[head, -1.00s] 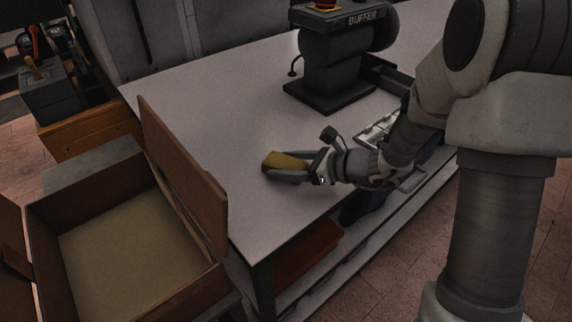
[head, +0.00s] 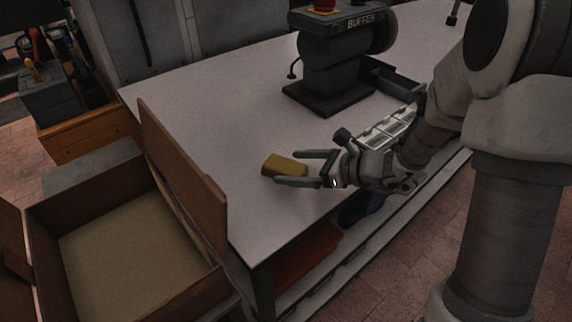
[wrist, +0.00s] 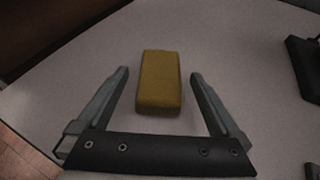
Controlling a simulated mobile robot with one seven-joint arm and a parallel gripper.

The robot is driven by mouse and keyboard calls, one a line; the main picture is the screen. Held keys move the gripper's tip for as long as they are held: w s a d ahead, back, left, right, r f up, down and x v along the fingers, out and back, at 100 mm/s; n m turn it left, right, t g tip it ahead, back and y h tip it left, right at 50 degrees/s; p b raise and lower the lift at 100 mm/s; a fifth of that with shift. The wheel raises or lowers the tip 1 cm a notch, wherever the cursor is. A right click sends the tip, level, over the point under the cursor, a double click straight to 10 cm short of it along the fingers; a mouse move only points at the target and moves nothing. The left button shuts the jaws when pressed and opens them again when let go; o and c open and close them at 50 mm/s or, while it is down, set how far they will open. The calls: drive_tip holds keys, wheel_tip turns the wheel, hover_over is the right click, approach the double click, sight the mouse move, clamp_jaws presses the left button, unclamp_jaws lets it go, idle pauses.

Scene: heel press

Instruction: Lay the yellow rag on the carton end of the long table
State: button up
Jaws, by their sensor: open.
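The yellow rag (head: 285,165), a folded block, lies flat on the long table (head: 225,135) at the end beside the open carton (head: 130,245). The rag also shows in the wrist view (wrist: 160,82), just ahead of and between the fingers' line. My gripper (head: 304,167) is open to the right of the rag, its fingers spread. In the wrist view, my gripper (wrist: 159,74) has clear gaps to the rag on both sides and holds nothing.
A black buffer machine (head: 335,65) stands at the back of the table. A divided metal tray (head: 390,128) lies near the right edge, beside my arm. The carton's raised flap (head: 185,180) stands along the table's left end. Bare tabletop surrounds the rag.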

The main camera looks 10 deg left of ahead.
drive_tip(key=p+v, duration=0.1)
drive_tip(key=v, duration=0.8)
drive_tip(key=shift+s+d+r, duration=0.1)
drive_tip(key=s+d+r+n+g+h, duration=0.1)
drive_tip(key=s+r+n+g+h, duration=0.3)
drive_tip(key=s+n, duration=0.85)
drive_tip(key=s+d+r+n+t+h, duration=0.4)
drive_tip(key=d+r+n+t+h, duration=0.1)
drive_tip(key=d+r+n+h, duration=0.2)
drive_tip(key=d+n+h, duration=0.1)
drive_tip(key=d+n, duration=0.1)
drive_tip(key=d, duration=0.1)
drive_tip(key=shift+h, duration=0.4)
drive_tip(key=shift+s+d, duration=0.1)
drive_tip(key=shift+s, duration=0.05)
wheel_tip(320, 180, up, 5)
drive_tip(key=p, duration=0.4)
drive_tip(key=shift+f, duration=0.15)
